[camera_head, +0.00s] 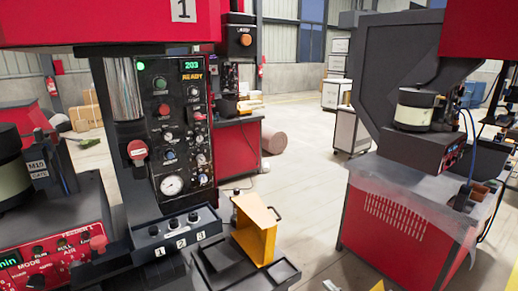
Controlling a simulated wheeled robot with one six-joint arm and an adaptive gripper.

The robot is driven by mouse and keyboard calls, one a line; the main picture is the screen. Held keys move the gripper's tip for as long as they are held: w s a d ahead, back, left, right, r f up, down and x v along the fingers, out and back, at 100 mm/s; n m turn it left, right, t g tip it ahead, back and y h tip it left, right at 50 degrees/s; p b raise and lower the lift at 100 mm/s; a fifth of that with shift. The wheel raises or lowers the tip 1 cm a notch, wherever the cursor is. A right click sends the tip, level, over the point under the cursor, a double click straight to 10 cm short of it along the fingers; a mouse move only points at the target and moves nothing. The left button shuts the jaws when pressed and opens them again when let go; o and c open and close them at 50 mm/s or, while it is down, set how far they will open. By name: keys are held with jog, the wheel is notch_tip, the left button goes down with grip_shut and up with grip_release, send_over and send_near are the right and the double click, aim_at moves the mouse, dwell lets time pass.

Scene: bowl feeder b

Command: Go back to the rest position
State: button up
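My gripper and arm do not show in the head camera view. In front of me stands a machine with a black control panel (180,125), which has a green display reading 203, several knobs and a gauge. Below it is a box with buttons marked 1, 2 and 3 (176,233). A yellow angled chute or bin (256,229) stands beside it, over a dark tray (228,274).
A red machine with a bowl feeder (415,109) stands at right, with a white-topped red cabinet (390,236). A red control box (50,264) is at lower left. Open pale floor (302,150) runs between the machines. A grey cart (350,131) stands farther back.

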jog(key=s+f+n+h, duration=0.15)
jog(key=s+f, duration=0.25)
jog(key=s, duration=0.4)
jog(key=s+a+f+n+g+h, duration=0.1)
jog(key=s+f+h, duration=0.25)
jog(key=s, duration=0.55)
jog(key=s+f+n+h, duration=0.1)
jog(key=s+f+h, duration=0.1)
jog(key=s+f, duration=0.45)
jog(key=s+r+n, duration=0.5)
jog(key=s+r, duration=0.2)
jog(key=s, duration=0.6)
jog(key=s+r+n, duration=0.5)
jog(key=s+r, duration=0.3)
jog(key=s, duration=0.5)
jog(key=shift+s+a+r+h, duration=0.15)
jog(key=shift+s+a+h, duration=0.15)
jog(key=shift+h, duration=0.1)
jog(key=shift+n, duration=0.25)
